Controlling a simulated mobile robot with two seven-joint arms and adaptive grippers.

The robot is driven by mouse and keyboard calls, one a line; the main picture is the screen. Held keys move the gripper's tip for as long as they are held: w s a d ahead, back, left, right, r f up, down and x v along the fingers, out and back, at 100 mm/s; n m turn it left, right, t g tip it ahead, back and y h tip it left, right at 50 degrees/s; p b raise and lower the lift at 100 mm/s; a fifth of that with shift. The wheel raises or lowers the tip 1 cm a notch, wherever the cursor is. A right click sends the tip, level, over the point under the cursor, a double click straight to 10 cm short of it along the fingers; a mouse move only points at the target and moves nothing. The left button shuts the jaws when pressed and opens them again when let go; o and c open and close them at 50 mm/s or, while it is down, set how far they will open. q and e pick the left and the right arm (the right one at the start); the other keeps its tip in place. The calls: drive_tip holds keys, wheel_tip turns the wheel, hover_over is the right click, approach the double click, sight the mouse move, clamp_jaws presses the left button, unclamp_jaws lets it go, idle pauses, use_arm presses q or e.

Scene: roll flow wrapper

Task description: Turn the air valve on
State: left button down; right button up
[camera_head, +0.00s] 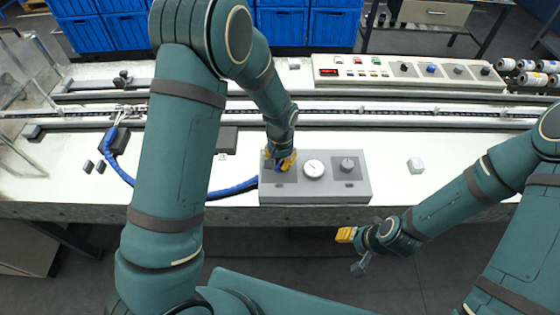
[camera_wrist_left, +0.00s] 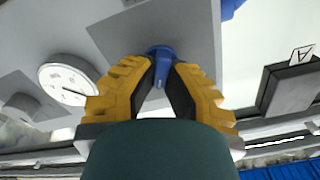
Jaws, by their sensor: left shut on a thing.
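The air valve is a blue knob (camera_wrist_left: 161,54) on a grey panel, and my left gripper (camera_wrist_left: 160,85) is shut on it in the left wrist view. In the head view my left gripper (camera_head: 281,161) reaches down onto the left part of the grey valve box (camera_head: 315,191), and mostly hides the knob. A round white gauge (camera_head: 314,168) sits in the middle of the box, with a grey knob (camera_head: 347,164) to its right. My right gripper (camera_head: 346,235) hangs in front of the table edge, away from the box; its finger opening is unclear.
A blue hose (camera_head: 230,190) runs from the box to the left. A control panel (camera_head: 408,72) with buttons and knobs stands at the back right, behind the conveyor rail (camera_head: 400,112). Blue crates (camera_head: 305,28) stand behind.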

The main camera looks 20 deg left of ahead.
sight(280, 162)
use_arm(q)
drive_tip(key=shift+f+m, duration=0.1)
drive_tip(key=shift+m, duration=0.3)
drive_tip(key=c, duration=1)
unclamp_jaws()
wheel_tip(280, 162, up, 12)
